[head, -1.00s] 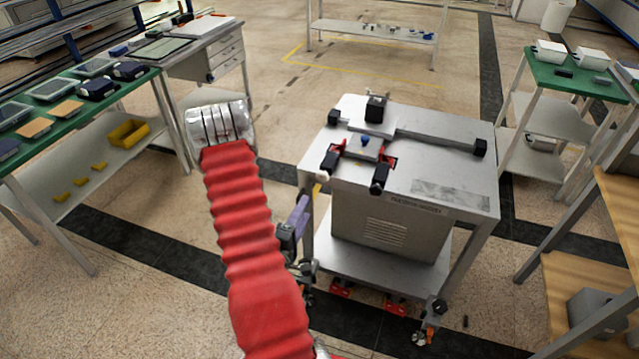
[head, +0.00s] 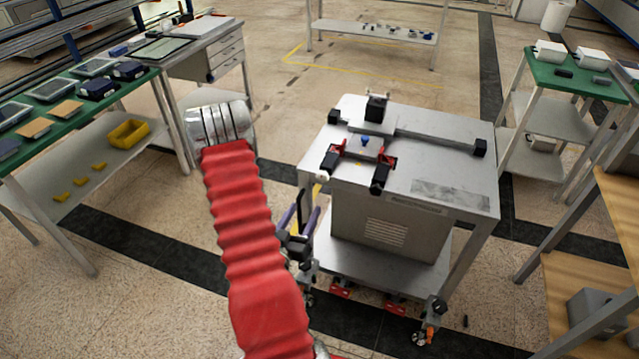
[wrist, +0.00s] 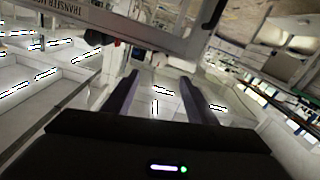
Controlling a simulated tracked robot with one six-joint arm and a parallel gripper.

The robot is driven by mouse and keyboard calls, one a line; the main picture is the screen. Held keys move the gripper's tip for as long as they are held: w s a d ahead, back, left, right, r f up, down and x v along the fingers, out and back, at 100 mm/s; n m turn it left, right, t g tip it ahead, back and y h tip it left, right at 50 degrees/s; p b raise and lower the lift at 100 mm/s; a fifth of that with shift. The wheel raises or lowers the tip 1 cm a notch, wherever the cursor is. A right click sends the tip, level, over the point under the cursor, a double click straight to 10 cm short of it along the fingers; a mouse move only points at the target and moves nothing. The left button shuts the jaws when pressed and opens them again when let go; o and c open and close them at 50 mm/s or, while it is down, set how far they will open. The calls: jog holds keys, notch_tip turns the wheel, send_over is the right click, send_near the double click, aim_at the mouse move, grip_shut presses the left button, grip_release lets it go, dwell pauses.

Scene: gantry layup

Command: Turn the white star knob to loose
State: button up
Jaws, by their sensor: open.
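A small white knob (head: 321,178) sits at the front left edge of the metal cart top (head: 455,172). It is too small to make out its star shape or its setting. My gripper (head: 301,212) is left of the cart, below the knob and apart from it. Its two purple fingers are spread with nothing between them. In the wrist view the open fingers (wrist: 159,80) point at blurred floor and shelving, below the cart's lettered edge (wrist: 120,18). I cannot make out the white knob in that view.
Red and black clamps (head: 335,150) and a blue knob (head: 364,141) stand on the cart top. A green-topped bench (head: 50,112) stands at left, a green-topped shelf (head: 570,85) at right. Open floor lies behind the cart.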

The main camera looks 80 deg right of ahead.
aim_at(321, 179)
jog(key=shift+m, duration=0.4)
jog(key=d, duration=0.4)
jog(key=s+d, duration=0.1)
jog(key=d, duration=0.8)
jog(key=shift+s+d, duration=0.15)
jog(key=shift+d, duration=0.25)
jog(key=shift+c, duration=0.6)
jog(key=c, duration=0.9)
jog(key=shift+c, duration=0.2)
jog(key=shift+n, duration=0.6)
